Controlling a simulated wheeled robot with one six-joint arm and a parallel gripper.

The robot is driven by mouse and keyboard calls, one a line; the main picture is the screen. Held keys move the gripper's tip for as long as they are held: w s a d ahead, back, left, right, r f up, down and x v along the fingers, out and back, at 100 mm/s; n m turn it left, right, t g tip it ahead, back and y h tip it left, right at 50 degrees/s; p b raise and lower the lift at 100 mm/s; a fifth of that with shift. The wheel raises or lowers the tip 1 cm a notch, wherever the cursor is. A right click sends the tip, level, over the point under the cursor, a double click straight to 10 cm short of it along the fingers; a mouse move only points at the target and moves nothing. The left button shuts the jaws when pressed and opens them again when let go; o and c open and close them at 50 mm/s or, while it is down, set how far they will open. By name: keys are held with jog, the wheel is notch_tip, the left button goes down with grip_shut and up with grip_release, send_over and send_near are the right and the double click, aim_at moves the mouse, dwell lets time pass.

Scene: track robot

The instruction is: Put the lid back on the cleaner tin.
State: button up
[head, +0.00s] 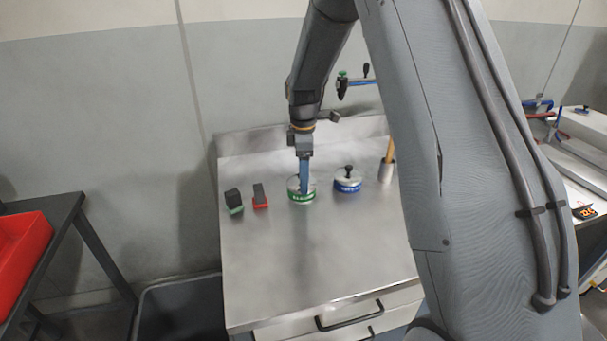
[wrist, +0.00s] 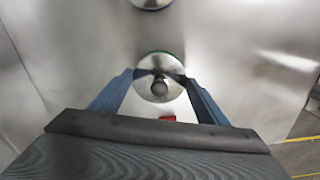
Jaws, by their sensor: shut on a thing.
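The green-banded tin (head: 302,198) stands upright on the steel worktop; I take it as the cleaner tin, though its lettering is too small to read surely. My gripper (head: 304,189) points down at it. In the wrist view my two blue fingers (wrist: 160,74) are shut on the dark knob of a round silver lid (wrist: 159,96). The lid is over the tin, whose green edge (wrist: 158,52) shows just past the lid's far rim. The fingers partly hide the lid in the head view. I cannot tell whether it is fully seated.
A blue-banded tin (head: 347,185) with a black-knobbed lid stands close on the right, with a cup (head: 387,172) beyond it. A red-based block (head: 260,197) and a green-based block (head: 235,203) are on the left. The worktop's front (head: 310,260) is clear.

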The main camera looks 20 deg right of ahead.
jog(key=o, duration=1.4)
jog(key=shift+c, duration=0.2)
jog(key=shift+r+p, duration=2.15)
jog(key=shift+r, duration=1.4)
jog(key=shift+c, duration=0.4)
grip_shut()
jog(key=shift+f, duration=0.3)
